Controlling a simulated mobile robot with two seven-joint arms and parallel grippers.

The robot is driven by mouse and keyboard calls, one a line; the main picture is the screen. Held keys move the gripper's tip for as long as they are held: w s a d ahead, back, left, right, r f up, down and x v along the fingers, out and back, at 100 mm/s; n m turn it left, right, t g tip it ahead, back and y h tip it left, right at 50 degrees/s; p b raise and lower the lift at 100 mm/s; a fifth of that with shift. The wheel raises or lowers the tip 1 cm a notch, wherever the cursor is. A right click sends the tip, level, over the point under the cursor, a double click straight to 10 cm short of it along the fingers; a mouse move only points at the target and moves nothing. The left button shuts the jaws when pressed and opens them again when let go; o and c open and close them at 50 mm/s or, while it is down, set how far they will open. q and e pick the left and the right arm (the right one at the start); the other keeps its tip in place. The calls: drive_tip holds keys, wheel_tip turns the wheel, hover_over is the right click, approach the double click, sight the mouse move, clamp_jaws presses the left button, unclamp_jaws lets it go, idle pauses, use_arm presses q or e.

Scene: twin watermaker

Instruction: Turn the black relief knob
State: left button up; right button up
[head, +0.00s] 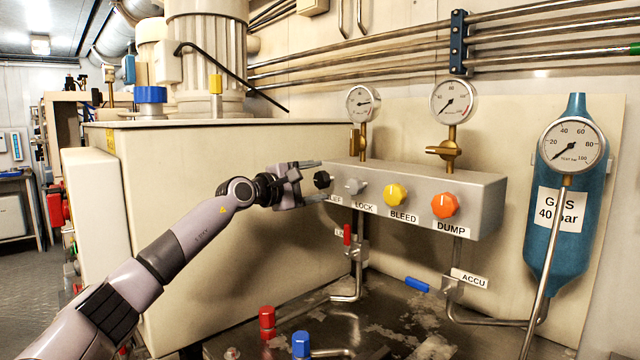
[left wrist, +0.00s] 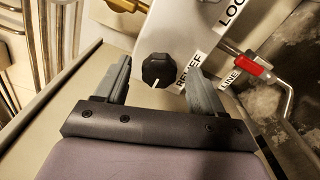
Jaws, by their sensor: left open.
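The black relief knob (head: 322,180) is at the left end of the grey control box, above a label partly hidden by my finger. In the left wrist view the black knob (left wrist: 157,69) shows a white pointer mark and sits beside the word RELIEF. My left gripper (head: 314,181) is open at the knob, one finger above it and one below. In the left wrist view the left gripper (left wrist: 158,74) has a fingertip on either side of the knob, with visible gaps. It appears not to touch the knob. My right gripper is not in view.
The grey box (head: 480,190) also carries a grey LOCK knob (head: 356,186), a yellow BLEED knob (head: 396,194) and an orange DUMP knob (head: 445,205). A red-handled valve (head: 347,235) hangs below. A large cream tank (head: 230,200) stands behind my left arm.

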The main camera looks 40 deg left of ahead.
sight(320, 181)
use_arm(q)
drive_tip(key=s+b, duration=0.1)
drive_tip(key=s, duration=0.2)
drive_tip(key=shift+s+a+f, duration=0.15)
drive_tip(key=shift+s, duration=0.7)
drive_tip(key=shift+r, duration=0.2)
